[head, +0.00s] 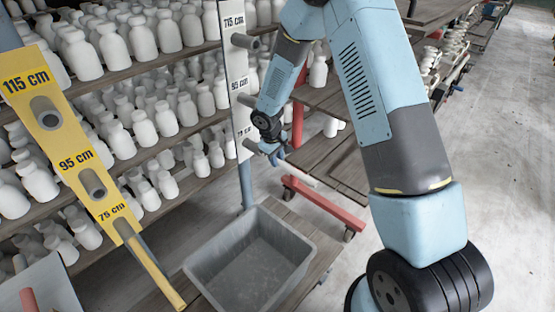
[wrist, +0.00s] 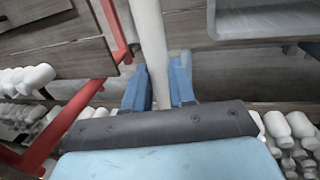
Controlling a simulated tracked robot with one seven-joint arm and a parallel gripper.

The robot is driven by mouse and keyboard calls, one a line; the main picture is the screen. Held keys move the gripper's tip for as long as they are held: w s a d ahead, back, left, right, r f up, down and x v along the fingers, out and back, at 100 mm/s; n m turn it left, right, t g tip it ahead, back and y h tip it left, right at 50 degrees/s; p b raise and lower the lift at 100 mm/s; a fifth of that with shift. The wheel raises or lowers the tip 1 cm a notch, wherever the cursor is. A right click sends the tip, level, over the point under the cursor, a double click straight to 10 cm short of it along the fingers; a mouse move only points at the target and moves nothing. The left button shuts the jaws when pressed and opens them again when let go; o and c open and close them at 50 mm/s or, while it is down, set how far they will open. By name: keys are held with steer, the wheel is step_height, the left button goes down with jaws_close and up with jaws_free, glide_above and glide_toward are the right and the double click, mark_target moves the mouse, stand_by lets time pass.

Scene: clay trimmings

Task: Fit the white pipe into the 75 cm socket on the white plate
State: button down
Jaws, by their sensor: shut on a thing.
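The white plate (head: 237,75) stands upright at the front of the shelves, with labels 115, 95 and 75 cm from top to bottom. My gripper (head: 274,155) is close to the plate's lower end, at about the 75 cm height. In the wrist view my gripper (wrist: 160,80) has its blue fingers shut on the white pipe (wrist: 150,30), which runs up out of the top of the picture.
A yellow plate (head: 60,122) with the same labels stands at left, a yellow pipe (head: 158,273) sticking out at its lower end. A grey bin (head: 215,295) sits below my gripper. Shelves hold many white bottles (head: 140,40).

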steer(key=shift+w+a, duration=0.2)
steer(key=c, duration=0.9)
jaws_free()
steer(key=shift+o, duration=0.2)
steer(key=shift+r, duration=0.1)
step_height(320, 180, up, 13)
steer(key=s+a, duration=0.2)
steer(key=shift+r, duration=0.15)
